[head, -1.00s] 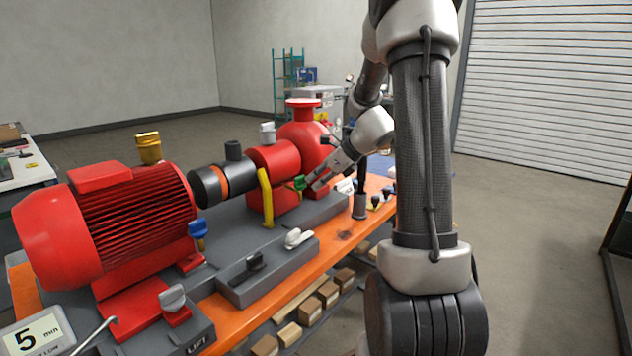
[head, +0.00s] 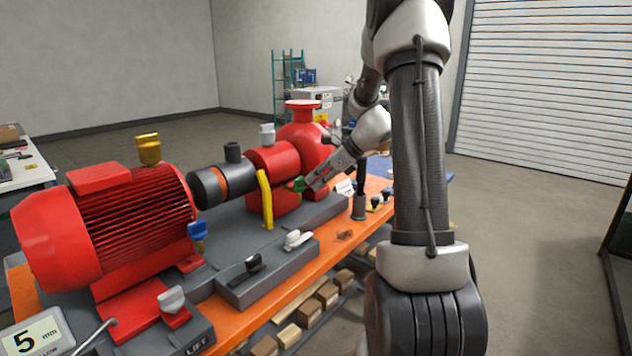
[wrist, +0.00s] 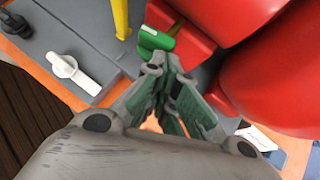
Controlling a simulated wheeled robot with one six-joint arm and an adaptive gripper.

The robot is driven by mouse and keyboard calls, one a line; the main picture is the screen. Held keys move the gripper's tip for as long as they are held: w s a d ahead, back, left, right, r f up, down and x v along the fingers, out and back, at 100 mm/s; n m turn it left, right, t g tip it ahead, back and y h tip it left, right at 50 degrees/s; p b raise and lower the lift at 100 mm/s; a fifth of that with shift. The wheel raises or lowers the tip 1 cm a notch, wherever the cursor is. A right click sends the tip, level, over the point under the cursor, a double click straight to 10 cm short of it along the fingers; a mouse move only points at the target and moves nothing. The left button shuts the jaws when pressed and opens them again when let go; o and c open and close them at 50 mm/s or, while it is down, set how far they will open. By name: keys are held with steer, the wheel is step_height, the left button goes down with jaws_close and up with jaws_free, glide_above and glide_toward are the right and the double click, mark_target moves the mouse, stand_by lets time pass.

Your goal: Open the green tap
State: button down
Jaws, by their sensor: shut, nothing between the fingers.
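The green tap (head: 298,185) sits low on the front of the red pump body (head: 272,163), beside the yellow pipe. In the wrist view the green tap (wrist: 157,38) lies just beyond my fingertips, with a white mark on its handle. My gripper (head: 308,184) reaches in from the right, its fingers shut with nothing between them. In the wrist view my gripper (wrist: 165,65) has its tips at the near side of the tap handle. I cannot tell whether they touch it.
The yellow pipe (head: 265,198) stands left of the tap. A white knob (head: 297,239) and a black knob (head: 254,263) sit on the grey block in front. A blue tap (head: 197,230) is by the red motor (head: 105,225). A dark post (head: 359,205) stands right of the pump.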

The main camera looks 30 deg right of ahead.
steer(key=shift+w+d+n+g+y, duration=0.15)
steer(key=shift+w+n+g+y, duration=0.35)
steer(key=shift+n, duration=0.45)
steer(key=shift+w+d+n+g+y, duration=0.15)
steer(key=shift+w+n+g+y, duration=0.15)
steer(key=shift+n+g, duration=0.55)
steer(key=shift+w+n+g+y, duration=0.25)
steer(key=shift+w+n+g, duration=0.15)
steer(key=shift+n+g, duration=0.4)
steer(key=shift+w+n+g+y, duration=0.25)
steer(key=shift+w+n+g, duration=0.15)
steer(key=shift+n, duration=0.7)
stand_by(1.2)
steer(key=shift+w+a, duration=0.3)
steer(key=shift+w, duration=0.55)
stand_by(1.8)
steer(key=shift+d, duration=0.1)
